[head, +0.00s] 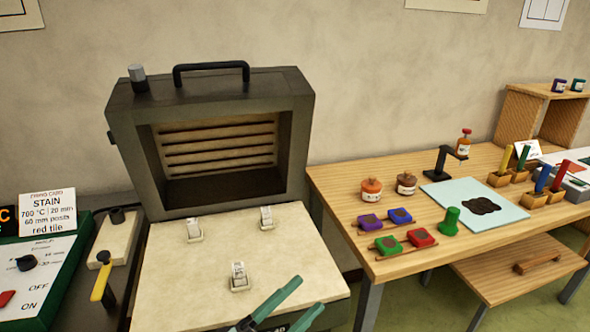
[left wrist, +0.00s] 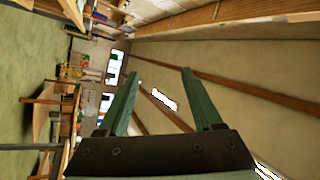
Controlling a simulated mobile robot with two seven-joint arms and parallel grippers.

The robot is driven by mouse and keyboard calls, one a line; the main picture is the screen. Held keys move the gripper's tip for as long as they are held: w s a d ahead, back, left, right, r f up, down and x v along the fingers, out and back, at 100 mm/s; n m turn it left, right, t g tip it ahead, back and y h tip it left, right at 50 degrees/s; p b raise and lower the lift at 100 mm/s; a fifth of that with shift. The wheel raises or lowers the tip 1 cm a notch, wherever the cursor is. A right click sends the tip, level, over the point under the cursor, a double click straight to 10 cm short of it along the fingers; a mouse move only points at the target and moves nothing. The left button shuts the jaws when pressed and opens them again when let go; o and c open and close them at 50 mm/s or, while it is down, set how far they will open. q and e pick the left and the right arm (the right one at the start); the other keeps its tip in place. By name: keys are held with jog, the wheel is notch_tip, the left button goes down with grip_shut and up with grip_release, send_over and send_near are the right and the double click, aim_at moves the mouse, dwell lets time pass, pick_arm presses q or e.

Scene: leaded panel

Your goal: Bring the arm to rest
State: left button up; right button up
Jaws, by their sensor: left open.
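My left gripper (head: 310,294) shows at the bottom edge of the head view, in front of the lowered kiln door (head: 190,275). Its two green fingers are apart with nothing between them. In the left wrist view the same gripper (left wrist: 160,73) is open and empty, and that camera looks sideways across the room and a wall. My right gripper is not in view. The kiln (head: 119,110) stands open, with an empty-looking chamber. Several small pale supports, one of them a support (head: 239,278) near the front, stand on the door's inner face.
A control panel (head: 35,275) with a firing card (head: 47,213) is at the left, beside a yellow-handled tool (head: 102,277). At the right, a wooden table (head: 335,185) holds jars, colour blocks, a green knob-shaped piece (head: 450,221) and a pale blue sheet (head: 440,190).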

pick_arm(q)
jog(key=a+f+n+t+y, duration=0.3)
jog(key=a+f+n+y, duration=0.4)
jog(key=f+n+y, duration=0.3)
jog(key=s+a+f+n+g+y, duration=0.2)
jog(key=s+a+f+n, duration=0.3)
jog(key=f, duration=0.5)
jog(key=s+a+f+n+g+y, duration=0.3)
jog(key=s+a+f+n+g, duration=0.2)
jog(key=s+f, duration=0.5)
jog(key=shift+s+a, duration=0.2)
